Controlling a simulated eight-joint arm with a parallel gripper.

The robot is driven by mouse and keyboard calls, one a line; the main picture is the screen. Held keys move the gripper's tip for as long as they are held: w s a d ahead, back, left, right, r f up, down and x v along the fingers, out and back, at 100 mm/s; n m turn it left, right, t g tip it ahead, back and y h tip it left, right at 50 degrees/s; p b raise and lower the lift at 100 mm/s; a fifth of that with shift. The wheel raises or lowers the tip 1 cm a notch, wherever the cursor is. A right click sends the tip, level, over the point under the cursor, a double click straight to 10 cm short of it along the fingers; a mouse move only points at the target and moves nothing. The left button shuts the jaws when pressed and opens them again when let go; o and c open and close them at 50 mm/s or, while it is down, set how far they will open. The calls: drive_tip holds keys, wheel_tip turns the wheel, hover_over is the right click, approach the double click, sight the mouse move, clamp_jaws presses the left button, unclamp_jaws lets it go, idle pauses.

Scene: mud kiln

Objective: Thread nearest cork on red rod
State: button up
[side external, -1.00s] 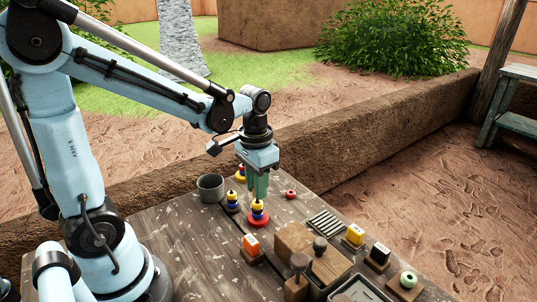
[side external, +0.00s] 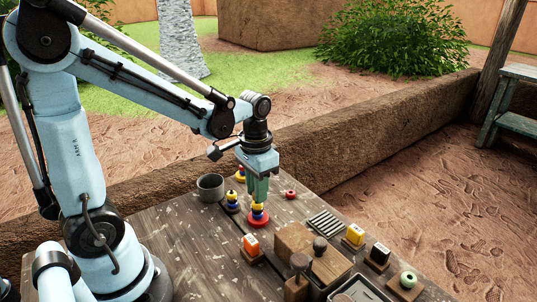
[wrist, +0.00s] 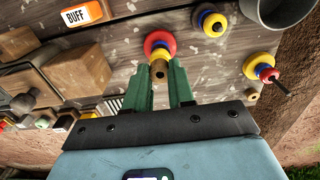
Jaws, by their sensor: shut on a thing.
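My gripper (side external: 257,195) points down, directly over the middle stack of red, blue and yellow rings (side external: 258,219). In the wrist view its green fingers (wrist: 160,82) are shut on a tan cork (wrist: 159,70) with a dark hole. The cork lies in line with the ring stack (wrist: 158,40). That stack's rod is hidden behind the cork, so I cannot tell its colour or whether the cork is around it. The side view hides the cork between the fingers.
A third ring stack (side external: 232,202) stands close left of my gripper, beside a grey cup (side external: 210,187). A small red ring (side external: 290,192) lies to the right. An orange BUFF block (side external: 251,244) and wooden blocks (side external: 293,240) stand in front. The left front table is clear.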

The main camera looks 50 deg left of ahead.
drive_tip(key=shift+f, duration=0.3)
idle(0.5)
drive_tip(key=o, duration=1.4)
drive_tip(key=shift+r, duration=3.5)
drive_tip(key=s+d+t, duration=0.1)
drive_tip(key=t, duration=0.1)
drive_tip(key=d+t, duration=0.1)
drive_tip(key=t, duration=0.1)
drive_tip(key=s+d+t, duration=0.1)
drive_tip(key=d+t, duration=0.1)
drive_tip(key=t, duration=0.1)
drive_tip(key=shift+s+r, duration=0.1)
drive_tip(key=shift+s, duration=0.2)
